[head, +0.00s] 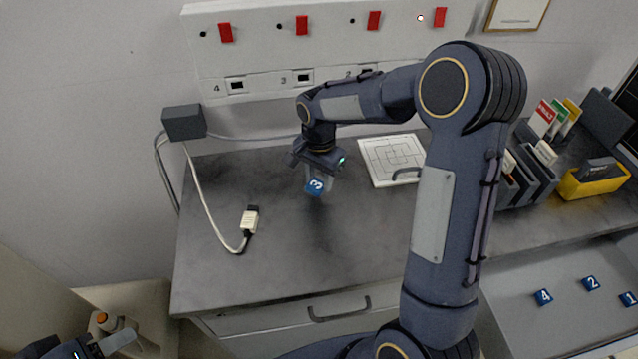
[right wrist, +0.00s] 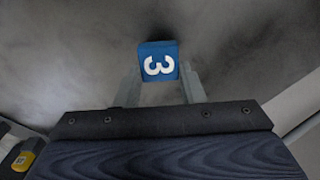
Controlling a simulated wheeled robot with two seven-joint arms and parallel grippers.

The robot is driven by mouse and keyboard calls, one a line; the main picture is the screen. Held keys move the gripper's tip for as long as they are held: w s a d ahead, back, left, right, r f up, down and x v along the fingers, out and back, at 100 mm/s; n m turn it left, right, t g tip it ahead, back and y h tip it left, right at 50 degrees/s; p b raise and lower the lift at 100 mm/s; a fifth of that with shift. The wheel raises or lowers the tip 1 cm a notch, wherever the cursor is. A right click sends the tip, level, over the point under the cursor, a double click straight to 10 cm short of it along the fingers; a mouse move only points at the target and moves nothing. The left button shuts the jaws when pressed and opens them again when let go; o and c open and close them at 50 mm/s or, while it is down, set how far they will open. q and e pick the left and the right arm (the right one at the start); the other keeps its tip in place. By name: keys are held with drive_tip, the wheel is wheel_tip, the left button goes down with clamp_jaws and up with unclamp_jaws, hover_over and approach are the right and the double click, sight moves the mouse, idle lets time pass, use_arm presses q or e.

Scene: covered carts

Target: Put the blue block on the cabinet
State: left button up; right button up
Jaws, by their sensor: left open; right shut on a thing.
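A blue block (head: 315,187) with a white 3 is held between the fingers of my right gripper (head: 319,173), over the dark grey top of the cabinet (head: 280,265). The block also shows in the right wrist view (right wrist: 158,62), between the two grey fingers, with a dark shadow on the surface near it. I cannot tell how large the gap under the block is. The cabinet has a drawer front with a dark handle (head: 339,309). My left gripper (head: 112,344) is open at the bottom left, partly cut off by the frame edge.
More blue blocks, numbered 4 (head: 543,297) and 2 (head: 591,283), lie in a light grey tray-like area at right. A white cable plug (head: 250,219), a white board (head: 391,158), a dark organizer (head: 527,178) and a yellow bin (head: 594,180) stand on the top.

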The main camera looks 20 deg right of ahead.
sight(319, 181)
drive_tip(key=shift+f, duration=1.5)
drive_tip(key=shift+f, duration=0.15)
drive_tip(key=o, duration=1)
